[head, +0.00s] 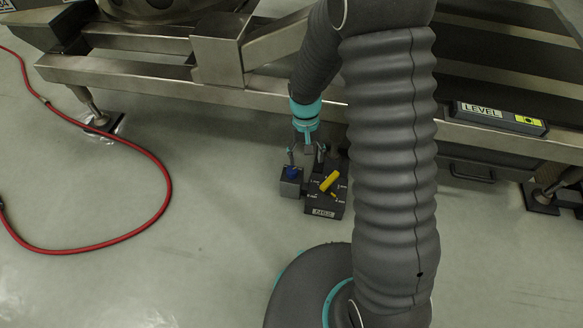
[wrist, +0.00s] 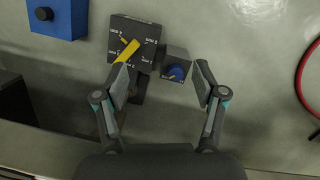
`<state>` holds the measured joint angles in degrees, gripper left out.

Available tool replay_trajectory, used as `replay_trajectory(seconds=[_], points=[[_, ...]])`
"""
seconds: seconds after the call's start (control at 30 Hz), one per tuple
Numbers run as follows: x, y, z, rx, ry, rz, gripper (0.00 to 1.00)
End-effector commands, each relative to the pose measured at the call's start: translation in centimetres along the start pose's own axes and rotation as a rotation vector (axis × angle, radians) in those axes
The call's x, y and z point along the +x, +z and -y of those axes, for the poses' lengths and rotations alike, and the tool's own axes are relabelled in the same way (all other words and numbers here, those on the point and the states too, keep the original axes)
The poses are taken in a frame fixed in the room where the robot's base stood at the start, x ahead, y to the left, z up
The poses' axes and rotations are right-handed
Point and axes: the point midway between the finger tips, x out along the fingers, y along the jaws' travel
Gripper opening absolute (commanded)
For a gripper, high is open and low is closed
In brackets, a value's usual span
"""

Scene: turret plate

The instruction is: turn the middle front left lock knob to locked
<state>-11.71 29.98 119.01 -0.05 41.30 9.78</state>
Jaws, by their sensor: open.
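A small grey box with a blue knob (wrist: 175,72) sits beside a dark box (wrist: 128,38) with a yellow handle (wrist: 128,50) and white position labels. I take the blue knob to be the lock knob; its label is too small to read. In the head view the blue knob (head: 292,172) is left of the yellow handle (head: 330,181). My gripper (wrist: 164,82) is open and empty, its fingers spread to either side of the blue knob in the wrist view. In the head view my gripper (head: 306,158) is just behind the boxes.
A steel frame (head: 140,72) runs behind the boxes, with a LEVEL box (head: 500,117) at the right. A blue box (wrist: 57,17) with a black knob shows at upper left in the wrist view. A red hose (head: 165,185) lies on open floor at left.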

Motion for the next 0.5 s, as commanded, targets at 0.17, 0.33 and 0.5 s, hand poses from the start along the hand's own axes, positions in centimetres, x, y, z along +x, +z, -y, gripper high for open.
replay_trajectory(seconds=[0.17, 0.33, 0.5], points=[[5.3, -3.3, 1.4, 0.051, 0.006, 0.014, 0.7], [8.3, -6.6, 2.4, 0.116, -0.001, -0.021, 0.7], [7.0, -11.6, 3.3, 0.233, -0.044, -0.151, 0.7]])
